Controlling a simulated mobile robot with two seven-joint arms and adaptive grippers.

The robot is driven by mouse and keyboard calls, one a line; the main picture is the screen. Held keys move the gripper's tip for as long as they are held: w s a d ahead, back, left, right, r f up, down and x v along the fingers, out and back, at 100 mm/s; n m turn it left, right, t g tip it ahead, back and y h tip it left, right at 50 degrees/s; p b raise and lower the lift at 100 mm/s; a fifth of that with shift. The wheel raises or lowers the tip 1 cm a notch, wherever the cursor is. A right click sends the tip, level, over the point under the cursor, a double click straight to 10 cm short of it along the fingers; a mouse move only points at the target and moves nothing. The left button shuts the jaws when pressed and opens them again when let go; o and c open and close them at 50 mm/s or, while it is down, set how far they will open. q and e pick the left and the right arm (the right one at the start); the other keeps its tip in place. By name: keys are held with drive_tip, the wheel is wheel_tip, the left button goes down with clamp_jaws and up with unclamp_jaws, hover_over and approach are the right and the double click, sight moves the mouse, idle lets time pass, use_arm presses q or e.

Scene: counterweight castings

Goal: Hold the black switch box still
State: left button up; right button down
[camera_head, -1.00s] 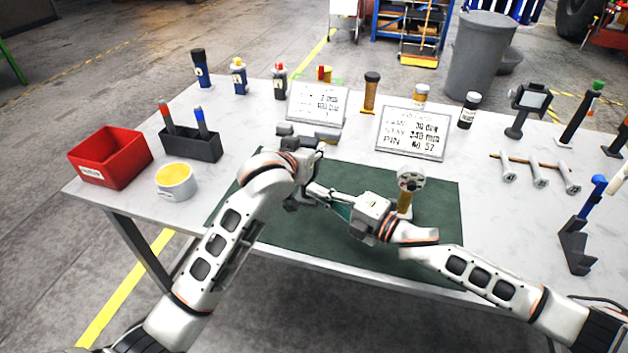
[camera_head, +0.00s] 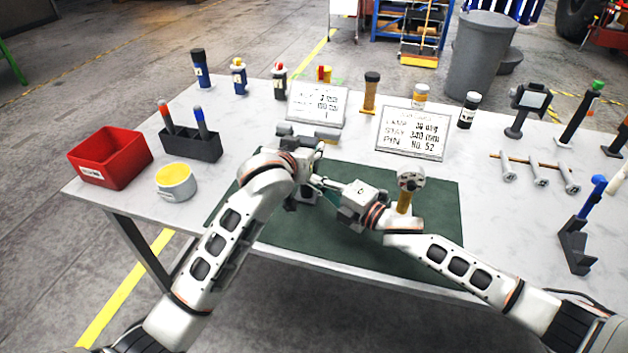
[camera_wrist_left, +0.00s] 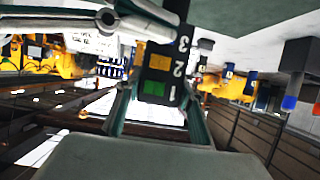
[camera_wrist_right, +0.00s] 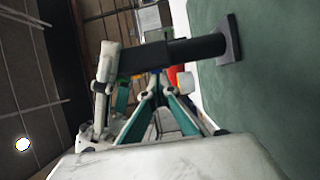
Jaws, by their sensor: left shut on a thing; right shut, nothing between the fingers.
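The black switch box (camera_wrist_left: 158,70) shows in the left wrist view with the numbers 1, 2 and 3, a green switch by 1 and an orange one by 2. My left gripper (camera_wrist_left: 157,95) is shut on it, one finger on each side. In the head view my left gripper (camera_head: 302,192) is over the green mat and hides most of the box. My right gripper (camera_head: 324,184) is shut and empty, close beside it. In the left wrist view its tip covers the area by number 3; contact is unclear. In the right wrist view the black post and base (camera_wrist_right: 228,42) stand on the mat.
The green mat (camera_head: 300,235) lies at the table's front. A brown-handled tool (camera_head: 406,198) stands near my right forearm. A red bin (camera_head: 110,160), a yellow-filled cup (camera_head: 176,183) and a dark pen holder (camera_head: 192,146) are at left. Two sign boards (camera_head: 412,134) (camera_head: 317,104) stand behind.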

drive_tip(key=shift+w, duration=0.1)
drive_tip(key=s+d, duration=0.4)
drive_tip(key=s, duration=0.8)
drive_tip(key=shift+s, duration=0.35)
use_arm(q)
drive_tip(key=o, duration=1.6)
drive_tip(key=shift+c, duration=0.2)
drive_tip(key=shift+s, duration=0.1)
